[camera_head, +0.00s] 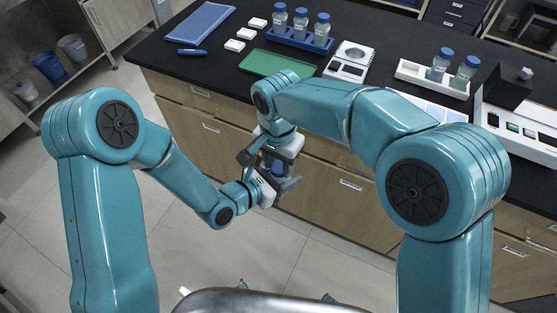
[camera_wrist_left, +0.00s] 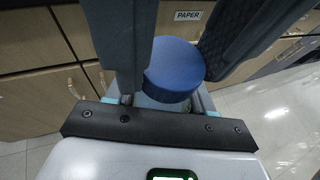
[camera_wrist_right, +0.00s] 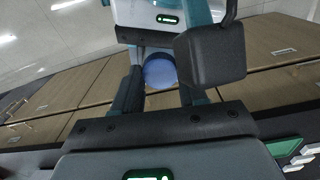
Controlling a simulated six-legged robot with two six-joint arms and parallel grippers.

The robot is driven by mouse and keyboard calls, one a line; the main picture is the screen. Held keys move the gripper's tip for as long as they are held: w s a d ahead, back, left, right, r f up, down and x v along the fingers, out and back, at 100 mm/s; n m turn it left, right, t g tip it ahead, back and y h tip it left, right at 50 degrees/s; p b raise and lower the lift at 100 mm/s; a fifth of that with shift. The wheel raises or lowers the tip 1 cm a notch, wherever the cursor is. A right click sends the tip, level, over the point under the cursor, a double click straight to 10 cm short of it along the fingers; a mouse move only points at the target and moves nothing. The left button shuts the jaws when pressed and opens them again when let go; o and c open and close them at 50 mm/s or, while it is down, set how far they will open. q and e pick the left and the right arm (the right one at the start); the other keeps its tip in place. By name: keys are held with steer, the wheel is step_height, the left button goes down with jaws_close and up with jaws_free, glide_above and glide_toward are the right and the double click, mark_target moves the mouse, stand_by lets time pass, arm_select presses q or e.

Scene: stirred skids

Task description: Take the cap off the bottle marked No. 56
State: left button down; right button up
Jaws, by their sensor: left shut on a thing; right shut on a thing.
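A small bottle with a blue cap (camera_head: 278,168) is between my two grippers, in front of the counter. In the left wrist view the blue cap (camera_wrist_left: 174,68) stands above a sliver of clear bottle (camera_wrist_left: 163,103). My left gripper (camera_head: 270,188) comes in from the left and is shut on the bottle. My right gripper (camera_head: 282,163) comes down from above and is shut on the cap. The right wrist view shows the blue cap (camera_wrist_right: 160,72) between its fingers, with my left gripper just beyond. The bottle's label is hidden, so its number cannot be read.
The black counter (camera_head: 215,72) carries a blue rack (camera_head: 300,38) with several capped bottles, a green mat (camera_head: 277,63), a scale (camera_head: 350,62) and a white rack (camera_head: 420,75) with two capped bottles. Drawers (camera_head: 330,190) lie close behind my grippers. The floor (camera_head: 170,225) is clear.

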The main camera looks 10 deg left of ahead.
steer(key=shift+w+a+r, duration=0.15)
steer(key=shift+a, duration=0.2)
steer(key=o, duration=1.2)
steer(key=shift+c, duration=0.2)
steer(key=shift+d, duration=0.1)
step_height(320, 180, up, 4)
steer(key=shift+r, duration=0.15)
steer(key=shift+c, duration=0.3)
steer(key=r+m, duration=0.2)
steer(key=m, duration=0.1)
steer(key=shift+d+r, duration=0.4)
steer(key=shift+s+f, duration=0.2)
steer(key=shift+s, duration=0.05)
step_height(320, 180, down, 7)
steer(key=shift+w+f, duration=0.1)
steer(key=shift+f, duration=0.1)
